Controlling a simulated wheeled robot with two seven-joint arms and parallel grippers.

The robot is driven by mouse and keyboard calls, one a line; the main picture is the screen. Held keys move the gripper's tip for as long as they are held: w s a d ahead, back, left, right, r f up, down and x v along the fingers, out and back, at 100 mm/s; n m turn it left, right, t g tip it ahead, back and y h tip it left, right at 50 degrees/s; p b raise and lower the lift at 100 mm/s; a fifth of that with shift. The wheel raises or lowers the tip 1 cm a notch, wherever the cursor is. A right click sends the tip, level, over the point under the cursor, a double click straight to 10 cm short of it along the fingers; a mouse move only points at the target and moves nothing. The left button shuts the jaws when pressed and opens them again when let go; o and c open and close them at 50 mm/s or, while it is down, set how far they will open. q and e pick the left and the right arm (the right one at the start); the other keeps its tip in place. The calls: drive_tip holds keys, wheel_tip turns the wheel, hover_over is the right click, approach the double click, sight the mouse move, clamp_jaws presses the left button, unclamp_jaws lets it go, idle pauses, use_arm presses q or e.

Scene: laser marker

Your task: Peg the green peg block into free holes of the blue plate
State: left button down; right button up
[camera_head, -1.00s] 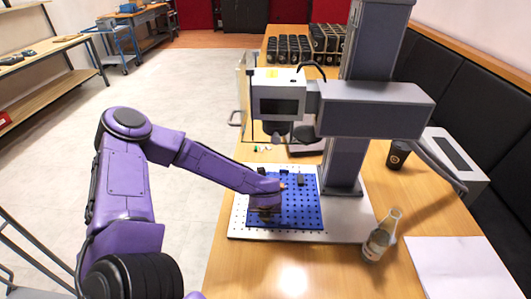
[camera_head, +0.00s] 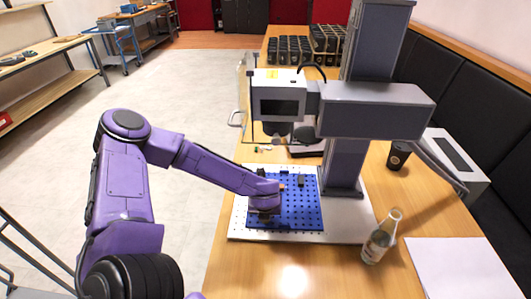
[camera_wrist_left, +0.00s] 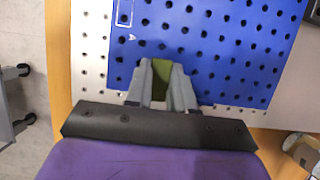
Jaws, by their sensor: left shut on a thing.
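The blue plate (camera_head: 308,213), a flat board with a grid of holes, lies on a white perforated base under the marker head. It fills much of the left wrist view (camera_wrist_left: 225,60). My left gripper (camera_head: 264,213) is over the plate's left part in the head view. In the left wrist view its fingers (camera_wrist_left: 160,84) are shut on the green peg block (camera_wrist_left: 161,79), over the plate near its edge. The block's pegs are hidden, so I cannot tell whether they are in holes. My right gripper is out of view.
The laser marker (camera_head: 375,108) overhangs the plate, its column at the right. A dark block (camera_head: 301,181) is on the plate. A glass bottle (camera_head: 377,245) stands near the base's front right corner, and a dark cup (camera_head: 398,156) farther right. The front table area is clear.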

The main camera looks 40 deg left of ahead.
use_arm(q)
drive_tip(key=shift+f+b, duration=0.55)
drive_tip(key=shift+f, duration=0.05)
idle(0.3)
drive_tip(key=c, duration=0.9)
unclamp_jaws()
drive_tip(key=p+v, duration=0.1)
drive_tip(key=v, duration=0.9)
drive_tip(key=shift+r+p, duration=0.25)
drive_tip(key=shift+p, duration=0.1)
